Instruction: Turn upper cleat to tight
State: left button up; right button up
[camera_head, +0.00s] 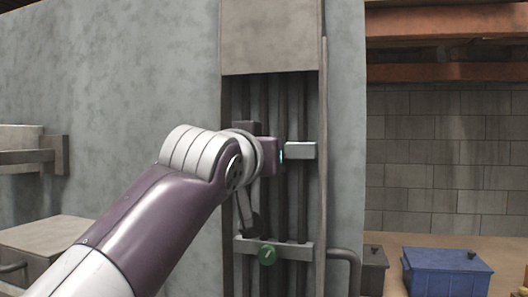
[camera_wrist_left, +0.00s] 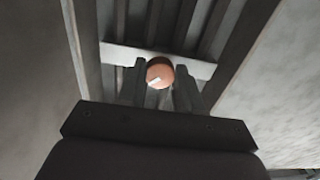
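The upper cleat (camera_head: 301,150) is a pale bar across dark vertical tubes in the wall recess. My left arm comes in from the lower left, and its gripper (camera_head: 278,156) is at this bar, hiding the bar's left part. In the left wrist view, an orange round knob (camera_wrist_left: 160,72) with a white mark sits on the pale bar (camera_wrist_left: 115,54). The left fingertips (camera_wrist_left: 160,77) flank the knob closely. I cannot tell whether they touch it. A lower bar (camera_head: 295,252) carries a green knob (camera_head: 267,255) with a pale mark. My right gripper is not in view.
A grey panel (camera_head: 270,35) covers the top of the recess. A vertical pipe (camera_head: 323,180) runs along its right edge, with a bent pipe (camera_head: 346,254) below. A blue box (camera_head: 447,272) stands at the lower right and a grey block (camera_head: 45,236) at the left.

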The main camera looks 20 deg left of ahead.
pick_arm(q)
jog(key=shift+m, duration=0.3)
jog(key=m+p, duration=0.6)
jog(key=m, duration=2)
jog(key=shift+w+f+m, duration=0.1)
jog(key=shift+f+m, duration=0.05)
jog(key=shift+m, duration=0.25)
dwell(0.4)
jog(key=o, duration=0.9)
jog(key=shift+o, duration=0.7)
jog(key=shift+s, duration=0.25)
